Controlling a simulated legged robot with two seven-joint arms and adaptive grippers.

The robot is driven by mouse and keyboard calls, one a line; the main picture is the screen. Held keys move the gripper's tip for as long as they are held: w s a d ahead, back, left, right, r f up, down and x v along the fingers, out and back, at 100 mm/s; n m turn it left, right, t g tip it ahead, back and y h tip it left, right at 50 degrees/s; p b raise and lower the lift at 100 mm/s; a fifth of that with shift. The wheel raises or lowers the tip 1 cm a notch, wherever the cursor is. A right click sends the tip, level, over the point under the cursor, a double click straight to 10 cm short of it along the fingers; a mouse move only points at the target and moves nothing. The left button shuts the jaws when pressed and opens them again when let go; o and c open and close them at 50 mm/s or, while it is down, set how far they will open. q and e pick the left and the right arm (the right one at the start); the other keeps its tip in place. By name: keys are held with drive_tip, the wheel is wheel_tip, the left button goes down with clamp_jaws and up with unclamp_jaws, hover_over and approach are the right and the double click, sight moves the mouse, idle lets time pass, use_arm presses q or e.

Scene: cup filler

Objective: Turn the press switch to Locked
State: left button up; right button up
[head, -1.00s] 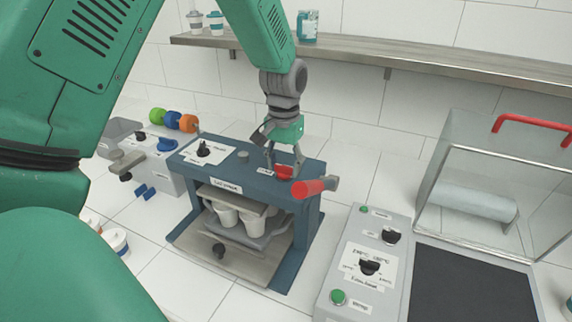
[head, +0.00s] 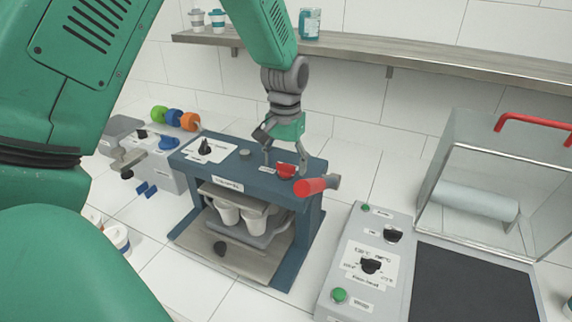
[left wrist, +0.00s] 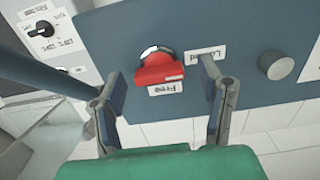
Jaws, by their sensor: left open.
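The press (head: 310,222) is a dark blue frame with cups inside. Its red press switch (head: 286,171) sits on top, near the right end. My right gripper is not in view.
A red-ended lever (head: 310,187) sticks out beside the switch. A black knob (head: 205,147) and a grey button (head: 244,154) share the press top. A heater panel (head: 365,262) and a clear-walled box (head: 490,190) stand right. A shelf (head: 400,60) runs behind.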

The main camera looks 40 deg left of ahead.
use_arm(q)
wheel_tip(320, 180, up, 11)
drive_tip(key=shift+r, duration=0.2)
idle(0.6)
